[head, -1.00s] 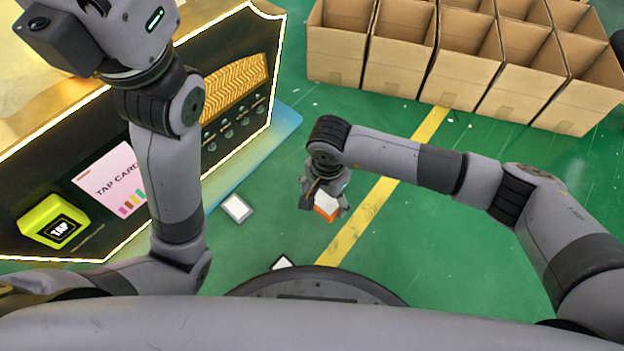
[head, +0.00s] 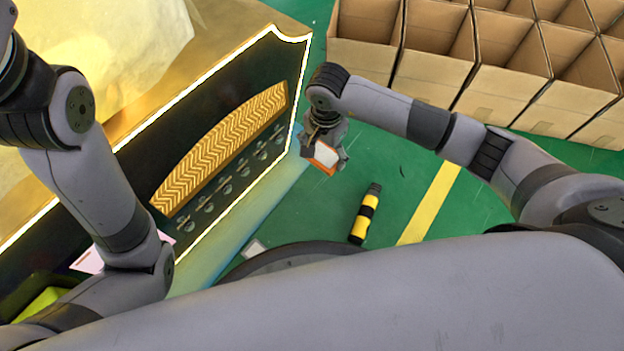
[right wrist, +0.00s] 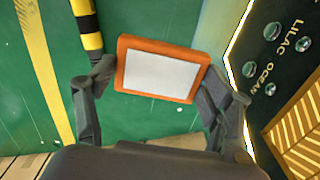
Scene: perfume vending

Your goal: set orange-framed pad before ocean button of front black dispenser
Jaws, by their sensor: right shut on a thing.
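The orange-framed pad (right wrist: 161,71) has a white face and an orange rim. My right gripper (right wrist: 158,88) is shut on it, with a finger at each side in the right wrist view. In the head view the pad (head: 325,156) hangs at the end of my right arm, above the floor and right of the black dispenser (head: 170,150). The "OCEAN" label (right wrist: 270,78) and "LILAC" label show on the dispenser panel, to the right of the pad, with small round glassy buttons (right wrist: 250,69) beside them. The pad is apart from the panel. My left arm is at the left, its gripper out of frame.
Open cardboard boxes (head: 430,62) fill the upper right. A white-faced pad (head: 255,249) lies near my base. A yellow line (head: 430,203) crosses open floor.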

